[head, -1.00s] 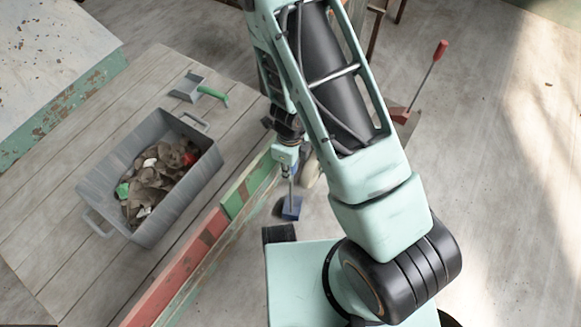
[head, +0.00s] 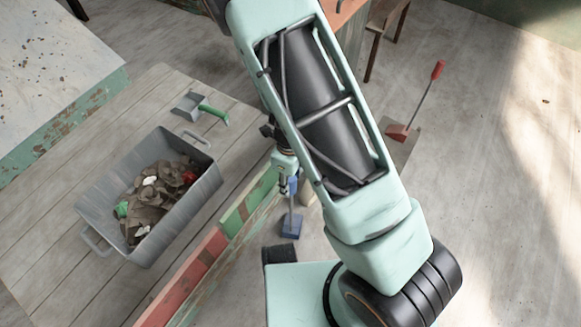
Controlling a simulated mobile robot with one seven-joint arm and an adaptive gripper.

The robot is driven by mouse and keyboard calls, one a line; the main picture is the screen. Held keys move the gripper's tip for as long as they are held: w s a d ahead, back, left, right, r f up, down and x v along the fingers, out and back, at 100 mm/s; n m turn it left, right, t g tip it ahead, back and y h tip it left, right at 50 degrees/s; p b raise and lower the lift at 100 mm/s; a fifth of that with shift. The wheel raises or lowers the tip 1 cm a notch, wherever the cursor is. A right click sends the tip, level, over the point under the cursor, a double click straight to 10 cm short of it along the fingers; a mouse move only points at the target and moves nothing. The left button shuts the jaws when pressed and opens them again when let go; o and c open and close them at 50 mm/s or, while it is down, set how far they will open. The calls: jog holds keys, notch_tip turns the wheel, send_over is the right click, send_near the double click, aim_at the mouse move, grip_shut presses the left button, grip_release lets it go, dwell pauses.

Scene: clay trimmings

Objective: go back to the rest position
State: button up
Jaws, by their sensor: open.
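My gripper (head: 284,184) is small in the head view, hanging down at the end of my folded arm, left of the big mint arm link. It is open, and I see nothing held in it. It is over the floor side of the low red and green plank edge, right of the plank table. A blue long-handled pan (head: 291,228) stands on the floor just below and behind it; its blue handle shows beside the gripper. Part of my wrist is hidden behind the arm link.
A grey tub (head: 196,203) of brown scraps sits on the plank table (head: 50,215). A grey scoop with a green handle (head: 213,114) lies behind it. A red long-handled pan (head: 398,132) stands right of my arm. An orange-topped table (head: 346,12) is at the back.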

notch_tip(320, 180, up, 8)
jog(key=shift+f, duration=0.25)
